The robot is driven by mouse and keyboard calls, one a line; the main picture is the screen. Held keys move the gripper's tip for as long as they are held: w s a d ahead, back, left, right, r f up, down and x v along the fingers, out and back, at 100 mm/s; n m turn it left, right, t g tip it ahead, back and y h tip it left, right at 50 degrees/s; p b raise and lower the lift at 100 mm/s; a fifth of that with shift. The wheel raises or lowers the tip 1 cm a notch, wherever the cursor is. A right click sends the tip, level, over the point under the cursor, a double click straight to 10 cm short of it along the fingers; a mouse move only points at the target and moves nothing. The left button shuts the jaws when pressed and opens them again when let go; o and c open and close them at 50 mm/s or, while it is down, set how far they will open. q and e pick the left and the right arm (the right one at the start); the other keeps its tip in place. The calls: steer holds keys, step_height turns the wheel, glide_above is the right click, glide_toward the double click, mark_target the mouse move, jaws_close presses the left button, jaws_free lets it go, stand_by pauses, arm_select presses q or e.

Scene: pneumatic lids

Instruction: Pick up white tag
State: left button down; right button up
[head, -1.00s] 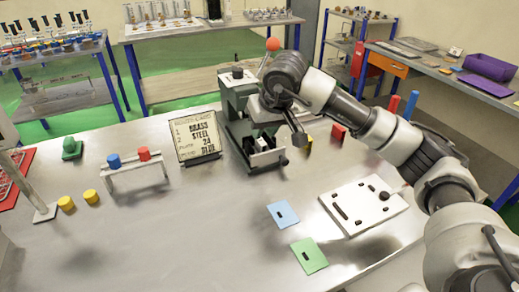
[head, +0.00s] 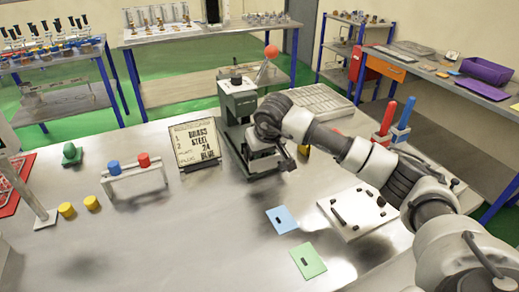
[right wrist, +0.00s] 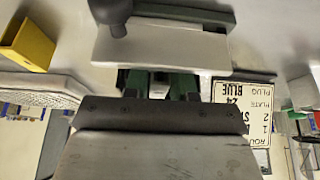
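I cannot clearly pick out a white tag. In the right wrist view, a pale flat slab (right wrist: 160,46) lies across the top, partly behind a dark rounded knob; I cannot tell whether it is the tag or part of the press. The green press (head: 238,108) with a red ball lever stands at the table's middle. My right gripper (head: 288,160) is at the front of the press, hiding part of it. Its fingertips are too small and dark to tell open from shut. My left gripper is not in view.
A sign card (head: 196,144) stands left of the press. A blue tag (head: 282,219), a green tag (head: 308,261) and a white slotted board (head: 352,222) lie to the front right. A rack (head: 135,178) with red and blue plugs stands left. The front-middle table is clear.

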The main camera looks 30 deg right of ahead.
steer(key=shift+c, duration=0.3)
jaws_close()
